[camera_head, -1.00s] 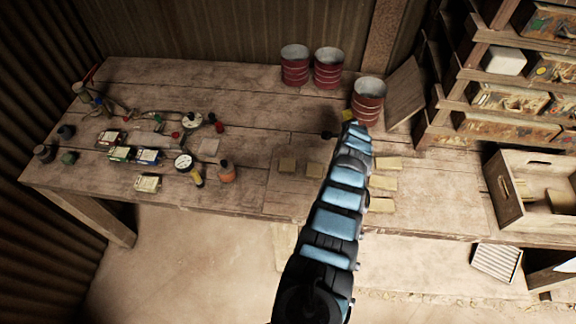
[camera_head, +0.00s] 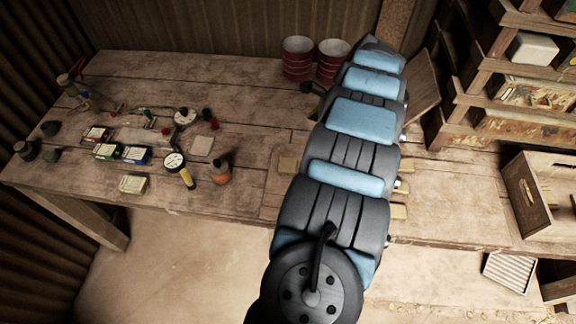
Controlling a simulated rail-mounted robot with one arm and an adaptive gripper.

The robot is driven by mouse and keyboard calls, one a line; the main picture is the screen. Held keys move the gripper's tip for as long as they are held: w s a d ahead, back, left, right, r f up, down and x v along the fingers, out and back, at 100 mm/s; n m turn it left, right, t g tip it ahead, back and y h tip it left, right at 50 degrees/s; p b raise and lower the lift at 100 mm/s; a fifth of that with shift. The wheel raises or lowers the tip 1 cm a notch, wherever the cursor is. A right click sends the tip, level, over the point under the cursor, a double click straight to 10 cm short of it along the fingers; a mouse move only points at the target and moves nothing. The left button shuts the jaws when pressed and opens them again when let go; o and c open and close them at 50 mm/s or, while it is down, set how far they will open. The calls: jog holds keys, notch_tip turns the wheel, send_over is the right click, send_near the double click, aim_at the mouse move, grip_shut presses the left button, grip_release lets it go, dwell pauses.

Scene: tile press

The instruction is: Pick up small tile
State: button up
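Small yellowish tiles lie flat on the wooden table. Others, such as this tile (camera_head: 398,211), are partly covered by the arm's right side. A small yellowish piece peeks out left of the arm farther back; I cannot tell whether it is a tile. My thick black and blue arm runs from the bottom centre to the back of the table.
Red barrels (camera_head: 297,60) stand at the back. The shelf rack (camera_head: 470,100) and a wooden crate (camera_head: 548,190) are at the right. Bottles, gauges and small boxes (camera_head: 135,185) crowd the table's left side. The wooden table (camera_head: 240,95) is clear at back left of centre.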

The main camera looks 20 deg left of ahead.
send_over(288, 165)
jog(key=d, duration=0.2)
jog(key=f, duration=0.7)
jog(key=w+f, duration=0.1)
jog(key=f, duration=0.3)
jog(key=shift+a+f, duration=0.1)
jog(key=shift+x, duration=2.5)
jog(key=shift+s, duration=0.2)
jog(key=c, duration=1.3)
